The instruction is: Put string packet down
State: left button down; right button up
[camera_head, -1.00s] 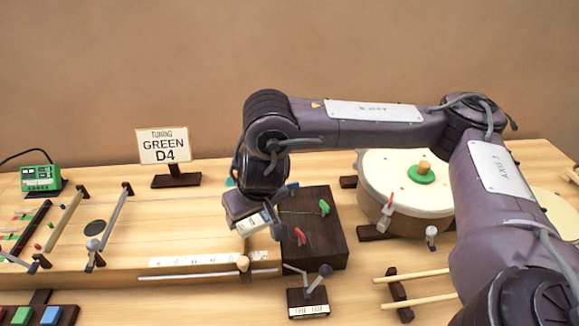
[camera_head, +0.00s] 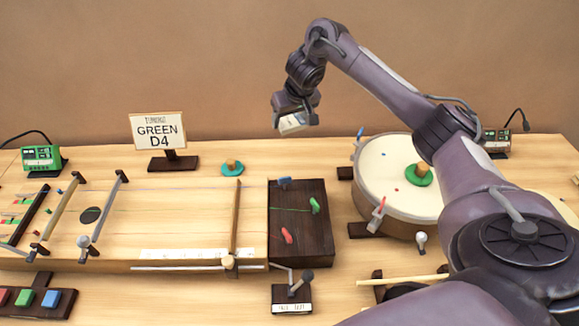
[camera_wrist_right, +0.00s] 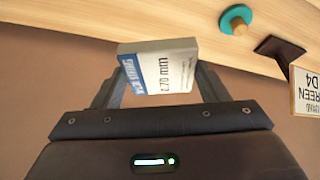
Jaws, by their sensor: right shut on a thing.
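The string packet (camera_head: 292,123) is a small white and blue box. My right gripper (camera_head: 296,118) is shut on it and holds it up in the air, above the back of the table and against the wall behind. In the right wrist view the packet (camera_wrist_right: 158,70) sits between the two fingers, tilted, with its printed label reading "0.70 mm". My left gripper is not in any view.
Below are the wooden string board (camera_head: 190,225), the dark tuning block (camera_head: 300,240) with coloured pegs, and a teal knob (camera_head: 232,168). The "GREEN D4" sign (camera_head: 158,134) stands at the left. A drum (camera_head: 395,170) stands right. Bare table lies behind the board.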

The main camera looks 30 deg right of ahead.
jog(key=b, duration=0.8)
send_over(288, 167)
jog(key=s, duration=0.1)
jog(key=f, duration=1.2)
jog(key=shift+s+a, duration=0.1)
jog(key=shift+s, duration=0.1)
jog(key=shift+f, duration=0.55)
notch_tip(288, 167, down, 4)
jog(key=shift+f+b, duration=0.25)
jog(key=shift+b, duration=0.1)
jog(key=o, duration=0.9)
jog(key=shift+f, duration=0.1)
jog(key=shift+o, duration=0.2)
